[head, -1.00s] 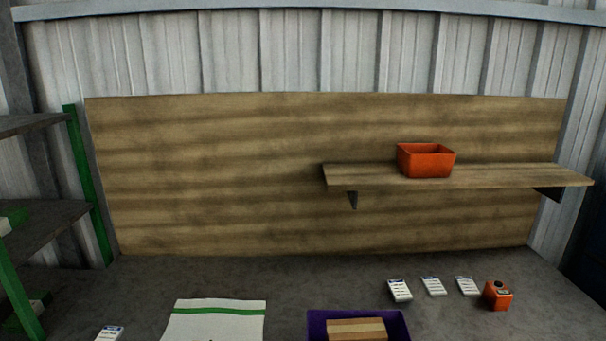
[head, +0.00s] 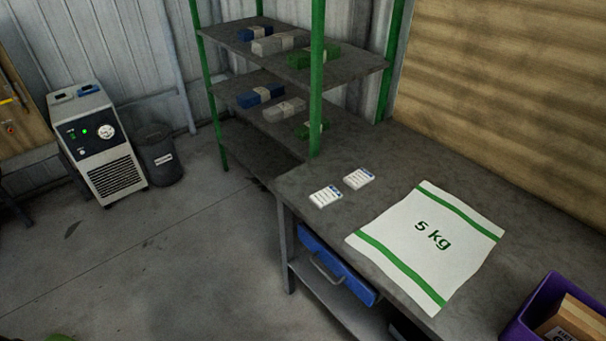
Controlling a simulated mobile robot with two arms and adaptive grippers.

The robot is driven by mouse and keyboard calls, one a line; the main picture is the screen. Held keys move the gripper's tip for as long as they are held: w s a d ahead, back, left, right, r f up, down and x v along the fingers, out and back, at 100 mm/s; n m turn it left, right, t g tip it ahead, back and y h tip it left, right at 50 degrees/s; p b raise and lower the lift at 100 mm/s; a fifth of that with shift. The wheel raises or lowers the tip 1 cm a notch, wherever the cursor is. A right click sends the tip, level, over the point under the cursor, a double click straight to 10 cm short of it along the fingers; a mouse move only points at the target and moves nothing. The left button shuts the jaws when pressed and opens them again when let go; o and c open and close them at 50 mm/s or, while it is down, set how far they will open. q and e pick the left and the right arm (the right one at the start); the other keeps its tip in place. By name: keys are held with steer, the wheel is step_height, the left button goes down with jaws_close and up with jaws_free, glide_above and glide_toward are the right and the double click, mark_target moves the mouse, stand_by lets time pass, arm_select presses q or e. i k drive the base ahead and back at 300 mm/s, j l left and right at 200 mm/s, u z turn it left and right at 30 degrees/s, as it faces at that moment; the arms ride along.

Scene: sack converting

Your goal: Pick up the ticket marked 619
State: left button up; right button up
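Two small white tickets with blue top bands lie on the left end of the grey workbench. One ticket (head: 325,197) is nearer the bench's left edge, and the other ticket (head: 358,179) lies just behind it to the right. Their print is too small to read, so I cannot tell whether either is marked 619. Neither gripper is in view.
A white sack marked 5 kg (head: 430,243) lies flat on the bench (head: 385,150). A purple crate (head: 522,331) holds a box at lower right. A shelf rack (head: 350,72) with bundles stands behind. A blue drawer (head: 338,264) is under the bench.

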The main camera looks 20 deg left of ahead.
mark_target(357, 179)
steer(key=u, duration=0.1)
steer(key=i+l+z, duration=0.15)
steer(key=z, duration=0.2)
steer(key=i+l+z, duration=0.1)
steer(key=i+z, duration=0.45)
steer(key=z, duration=0.15)
